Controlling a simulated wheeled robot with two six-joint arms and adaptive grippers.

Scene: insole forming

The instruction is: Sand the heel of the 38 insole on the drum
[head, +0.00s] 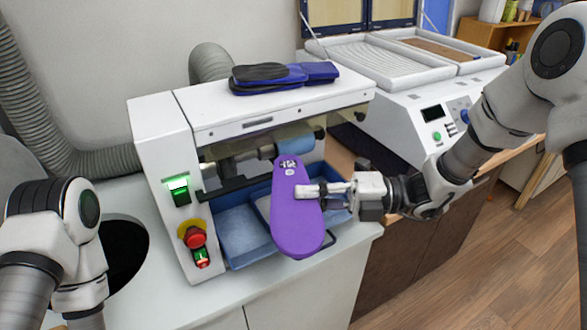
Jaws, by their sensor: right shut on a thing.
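A purple insole (294,222) with white markings near its upper end is held in front of the sanding machine (262,112). My right gripper (308,190) is shut on the insole at its right side, around the middle. The insole's narrower upper end reaches up to the blue drum (294,139) in the machine's opening. I cannot tell whether it touches the drum. The size on the insole is too small to read. My left arm shows at the lower left, but its gripper is not in view.
A blue tray (238,243) sits under the drum. Blue and black insoles (283,76) lie on the machine's top. A lit green switch (180,190) and a red stop button (194,238) are on its front left. A white forming machine (427,111) stands to the right.

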